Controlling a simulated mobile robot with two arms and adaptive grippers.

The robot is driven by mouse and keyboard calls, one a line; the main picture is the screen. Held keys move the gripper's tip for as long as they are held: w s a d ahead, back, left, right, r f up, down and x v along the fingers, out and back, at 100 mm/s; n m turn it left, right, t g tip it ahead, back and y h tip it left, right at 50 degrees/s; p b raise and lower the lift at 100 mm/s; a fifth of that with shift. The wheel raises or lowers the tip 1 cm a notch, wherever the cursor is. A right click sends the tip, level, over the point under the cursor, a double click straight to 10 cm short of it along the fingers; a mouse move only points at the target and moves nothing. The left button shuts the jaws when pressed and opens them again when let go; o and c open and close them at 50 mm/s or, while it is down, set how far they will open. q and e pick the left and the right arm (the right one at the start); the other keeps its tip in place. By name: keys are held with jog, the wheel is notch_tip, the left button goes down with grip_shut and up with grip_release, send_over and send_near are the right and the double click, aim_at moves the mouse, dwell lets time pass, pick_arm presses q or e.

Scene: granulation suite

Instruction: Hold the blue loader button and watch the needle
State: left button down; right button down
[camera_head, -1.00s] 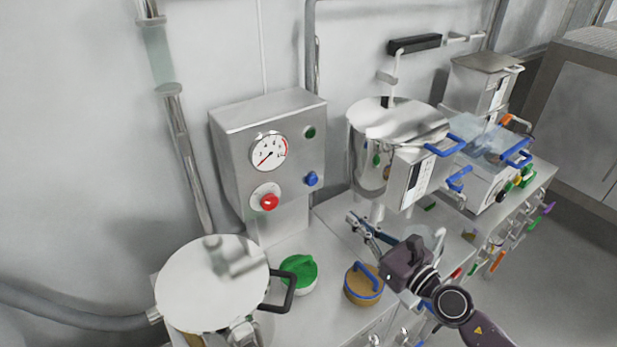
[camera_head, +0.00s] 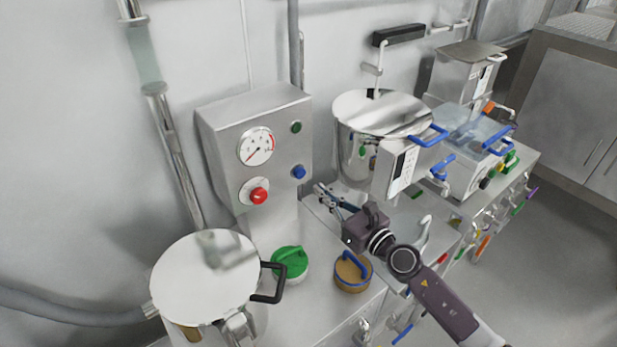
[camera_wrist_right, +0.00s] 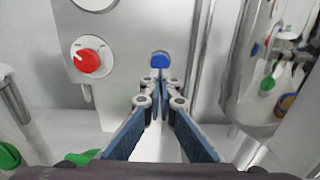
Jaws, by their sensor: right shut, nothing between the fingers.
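The blue loader button (camera_head: 299,171) is on the front of a grey control box (camera_head: 222,150), at its right side. The round white gauge (camera_head: 256,147) is on the same face, its dark needle pointing to the lower left. My right gripper (camera_head: 319,188) is shut and empty, just right of and below the button in the head view. In the right wrist view the blue button (camera_wrist_right: 160,60) is straight ahead, just beyond the closed fingertips (camera_wrist_right: 160,76). I cannot tell whether they touch it. My left gripper is not in view.
A red knob (camera_head: 258,196) and a dark green button (camera_head: 296,127) are on the same box. A steel pot (camera_head: 350,150) stands close to the right of my gripper. A green-lidded jar (camera_head: 290,262), a tan blue-handled jar (camera_head: 352,272) and a lidded vessel (camera_head: 203,275) stand in front.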

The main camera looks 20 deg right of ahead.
aim_at(302, 174)
jog(key=x, duration=0.5)
jog(key=shift+w+a, duration=0.15)
jog(key=shift+w, duration=0.2)
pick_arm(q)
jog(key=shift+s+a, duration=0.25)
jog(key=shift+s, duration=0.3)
pick_arm(e)
jog(key=shift+w, duration=0.15)
